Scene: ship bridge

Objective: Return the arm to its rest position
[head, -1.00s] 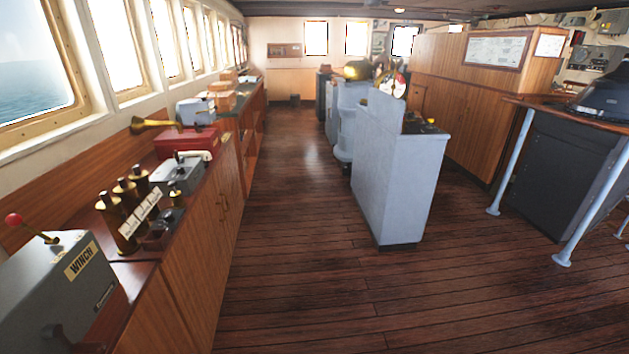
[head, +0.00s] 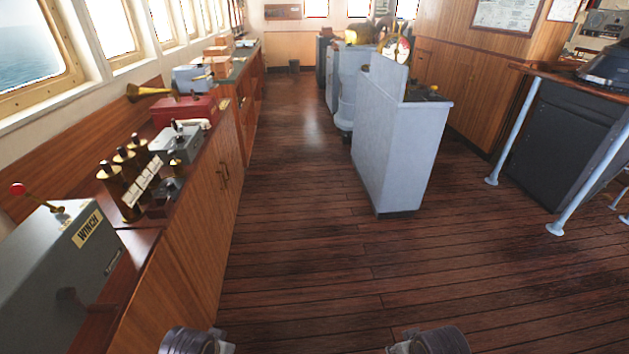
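Parts of my two arms (head: 190,341) (head: 430,341) show at the bottom edge, one left of centre and one right of centre. They are cut off by the frame. Neither gripper's fingers are in view, so I cannot see whether they are open or shut. Nothing held shows.
A wooden counter runs along the left with a grey winch box (head: 55,262), brass cylinders (head: 118,186) and a red box (head: 184,112). A grey console (head: 398,140) stands ahead; a wooden-topped table (head: 560,78) is at right. The floor (head: 300,250) between is clear.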

